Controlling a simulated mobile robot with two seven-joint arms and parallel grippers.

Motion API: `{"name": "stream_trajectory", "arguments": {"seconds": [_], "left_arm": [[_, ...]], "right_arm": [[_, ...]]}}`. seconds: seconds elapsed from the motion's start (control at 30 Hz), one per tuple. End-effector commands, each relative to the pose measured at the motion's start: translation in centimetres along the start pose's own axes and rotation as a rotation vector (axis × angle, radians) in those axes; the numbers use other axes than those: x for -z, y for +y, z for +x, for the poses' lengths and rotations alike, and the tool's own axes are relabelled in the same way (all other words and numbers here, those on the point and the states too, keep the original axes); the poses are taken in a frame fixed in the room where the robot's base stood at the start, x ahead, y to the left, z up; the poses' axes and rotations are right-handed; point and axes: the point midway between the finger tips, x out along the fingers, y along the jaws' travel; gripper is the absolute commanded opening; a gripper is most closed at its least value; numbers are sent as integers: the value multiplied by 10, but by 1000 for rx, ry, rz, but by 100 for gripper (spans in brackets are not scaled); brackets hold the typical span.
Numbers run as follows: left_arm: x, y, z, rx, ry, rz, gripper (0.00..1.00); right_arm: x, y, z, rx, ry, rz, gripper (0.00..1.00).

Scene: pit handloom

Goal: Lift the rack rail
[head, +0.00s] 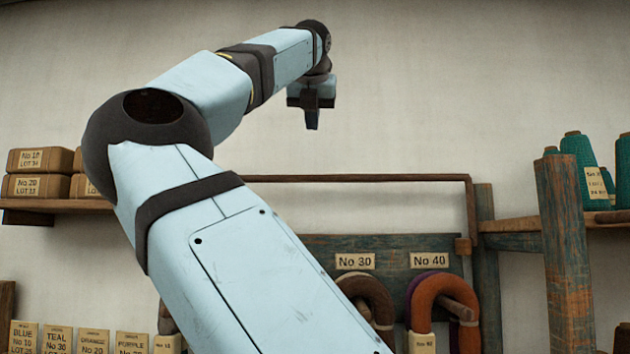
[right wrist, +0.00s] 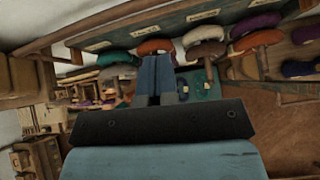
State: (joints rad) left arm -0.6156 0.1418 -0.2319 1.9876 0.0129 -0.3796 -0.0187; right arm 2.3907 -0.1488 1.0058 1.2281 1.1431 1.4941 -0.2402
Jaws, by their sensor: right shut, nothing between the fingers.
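The rack rail (head: 390,178) is a thin brown bar that runs level above the yarn rack in the head view. At its right end it bends down to a small wooden block on a post. My arm hides part of its left side. My right gripper (head: 312,120) is shut and empty, pointing down, and appears above the rail in the head view. Its closed fingers (right wrist: 157,78) also show in the right wrist view, with no contact with the rail visible. My left gripper is not in view.
The rack board (head: 400,243) bears number labels and yarn hanks (head: 438,298). Boxes (head: 40,160) stand on a left shelf; teal cones (head: 585,165) stand on a right shelf. A wooden post (head: 565,250) rises at right. The wall above the rail is clear.

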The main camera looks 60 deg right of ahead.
Motion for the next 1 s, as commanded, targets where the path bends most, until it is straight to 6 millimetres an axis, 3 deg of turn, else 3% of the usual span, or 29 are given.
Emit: {"name": "stream_trajectory", "arguments": {"seconds": [0.27,0.73,1.0], "left_arm": [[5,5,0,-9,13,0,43],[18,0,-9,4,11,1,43],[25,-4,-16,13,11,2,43]], "right_arm": [[7,-2,6,4,-32,-109,0],[3,-2,98,4,-30,-107,0],[-7,-2,129,3,-33,-107,0]]}}
